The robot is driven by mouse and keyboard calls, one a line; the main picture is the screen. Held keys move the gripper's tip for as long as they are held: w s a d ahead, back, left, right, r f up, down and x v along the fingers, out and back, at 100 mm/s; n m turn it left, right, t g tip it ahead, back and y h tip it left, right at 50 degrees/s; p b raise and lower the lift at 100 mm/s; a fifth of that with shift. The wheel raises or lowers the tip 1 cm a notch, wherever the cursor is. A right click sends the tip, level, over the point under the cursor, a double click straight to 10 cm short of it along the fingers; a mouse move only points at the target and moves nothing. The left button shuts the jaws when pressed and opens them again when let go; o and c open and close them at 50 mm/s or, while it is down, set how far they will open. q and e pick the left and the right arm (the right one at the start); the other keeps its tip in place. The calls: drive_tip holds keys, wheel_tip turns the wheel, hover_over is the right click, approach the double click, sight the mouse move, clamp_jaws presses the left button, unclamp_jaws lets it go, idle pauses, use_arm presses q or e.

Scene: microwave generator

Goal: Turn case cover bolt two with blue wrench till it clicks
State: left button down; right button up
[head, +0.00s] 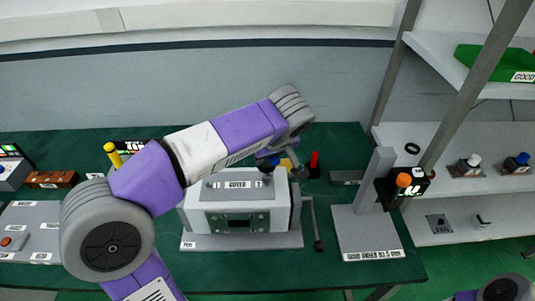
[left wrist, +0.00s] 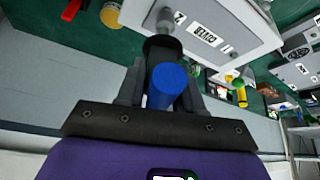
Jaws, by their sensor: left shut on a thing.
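The grey case (head: 238,210) stands on the green table, its cover labelled with a 1 on the left and a 2 on the right. My left arm reaches over it, and my left gripper (left wrist: 163,75) is shut on the blue wrench (left wrist: 167,84). My right gripper is out of view.
A crank handle (head: 314,222) hangs at the case's right side. A red tool (head: 314,160) stands behind it, and a yellow-handled tool (head: 113,155) stands at the left. A grey stand (head: 366,222) and a shelf rack (head: 470,145) are to the right.

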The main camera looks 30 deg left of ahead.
use_arm(q)
drive_tip(key=shift+r+p, duration=2.85)
drive_tip(key=shift+r, duration=0.9)
drive_tip(key=shift+f, duration=0.1)
